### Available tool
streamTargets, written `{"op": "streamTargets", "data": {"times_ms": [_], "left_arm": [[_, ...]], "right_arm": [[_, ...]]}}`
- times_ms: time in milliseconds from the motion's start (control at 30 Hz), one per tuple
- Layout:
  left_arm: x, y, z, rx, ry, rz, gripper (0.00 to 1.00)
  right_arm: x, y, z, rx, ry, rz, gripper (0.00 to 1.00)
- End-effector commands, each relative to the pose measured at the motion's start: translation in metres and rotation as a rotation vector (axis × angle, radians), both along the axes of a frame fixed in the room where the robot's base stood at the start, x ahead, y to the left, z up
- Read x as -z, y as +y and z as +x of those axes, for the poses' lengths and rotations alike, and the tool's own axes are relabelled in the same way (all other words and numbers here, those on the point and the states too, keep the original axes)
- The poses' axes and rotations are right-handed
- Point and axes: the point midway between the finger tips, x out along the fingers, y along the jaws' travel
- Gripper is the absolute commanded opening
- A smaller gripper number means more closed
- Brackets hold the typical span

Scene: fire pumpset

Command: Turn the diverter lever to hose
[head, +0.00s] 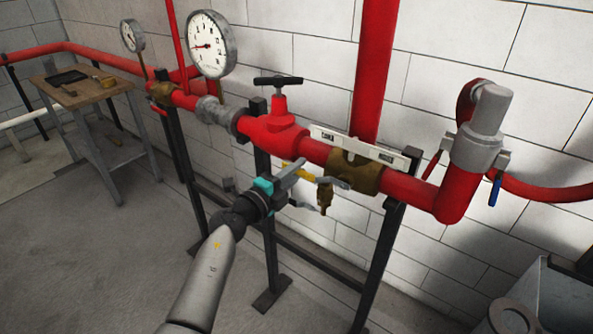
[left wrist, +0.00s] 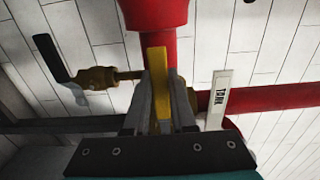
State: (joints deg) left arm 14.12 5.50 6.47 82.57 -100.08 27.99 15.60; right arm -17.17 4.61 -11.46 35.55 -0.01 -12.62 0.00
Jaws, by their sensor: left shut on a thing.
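The yellow diverter lever (head: 298,171) sticks out to the left from below the brass valve body (head: 355,173) on the red pipe. My left gripper (head: 287,176) is at the lever, its arm coming up from the bottom. In the left wrist view the yellow lever (left wrist: 158,62) stands between the two fingers (left wrist: 158,112), which are shut on it. A white label plate (head: 358,147) lies along the top of the valve; its words are too small to read there. In the left wrist view the plate (left wrist: 219,98) seems to read TANK. My right gripper is not in view.
A small brass cock (head: 325,198) hangs under the pipe close to the gripper. A red valve with a black handle (head: 278,82) and a gauge (head: 211,45) stand to the left. Black stand legs (head: 380,262) are near. The floor at lower left is clear.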

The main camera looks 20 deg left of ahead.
Motion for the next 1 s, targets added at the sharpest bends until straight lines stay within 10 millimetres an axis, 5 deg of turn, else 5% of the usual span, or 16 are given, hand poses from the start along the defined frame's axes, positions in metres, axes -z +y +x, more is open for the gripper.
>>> {"op": "streamTargets", "data": {"times_ms": [367,1000], "left_arm": [[0.01,0.0,0.0,-0.002,0.034,-0.085,0.0],[0.067,-0.02,-0.008,-0.003,0.228,-0.613,0.0]], "right_arm": [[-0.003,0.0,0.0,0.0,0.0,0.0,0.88],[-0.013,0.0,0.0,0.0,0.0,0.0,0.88]]}}
